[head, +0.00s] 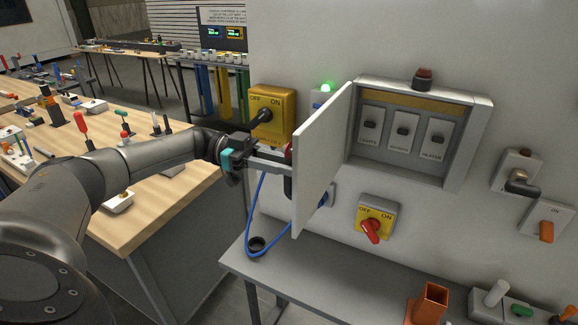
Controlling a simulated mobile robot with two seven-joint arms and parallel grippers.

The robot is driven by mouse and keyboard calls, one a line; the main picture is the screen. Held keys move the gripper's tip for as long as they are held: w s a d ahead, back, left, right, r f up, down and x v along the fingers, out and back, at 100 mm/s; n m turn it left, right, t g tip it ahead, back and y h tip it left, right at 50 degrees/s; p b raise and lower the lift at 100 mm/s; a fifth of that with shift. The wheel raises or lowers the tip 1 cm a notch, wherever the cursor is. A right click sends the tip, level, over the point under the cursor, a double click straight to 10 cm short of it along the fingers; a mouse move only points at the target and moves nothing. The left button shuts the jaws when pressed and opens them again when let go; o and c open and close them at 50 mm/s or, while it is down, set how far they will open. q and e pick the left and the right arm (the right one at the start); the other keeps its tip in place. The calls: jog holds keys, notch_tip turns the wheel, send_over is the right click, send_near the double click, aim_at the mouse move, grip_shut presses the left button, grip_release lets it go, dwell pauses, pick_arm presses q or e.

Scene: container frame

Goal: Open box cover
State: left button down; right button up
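The grey-white wall box (468,150) is at the right of centre in the head view. Its cover (322,160) stands swung out from the box's left side, so the inside is exposed. Three switches (402,131) in a row show inside, under a yellow strip. My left gripper (276,167) is at the left, outer face of the cover, its fingers pointing right. The cover's edge and dark parts there hide the fingertips, so I cannot tell whether they touch or grip anything. My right gripper is not in view.
A yellow OFF/ON switch (284,100) is close above my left gripper. Another, with a red handle (371,230), is below the box. A blue cable (252,215) hangs beside the cover. A grey shelf (300,268) runs below. A wooden workbench (150,205) stands left, under my arm.

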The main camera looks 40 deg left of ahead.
pick_arm(q)
jog(key=shift+w, duration=0.1)
jog(key=c, duration=0.7)
grip_release()
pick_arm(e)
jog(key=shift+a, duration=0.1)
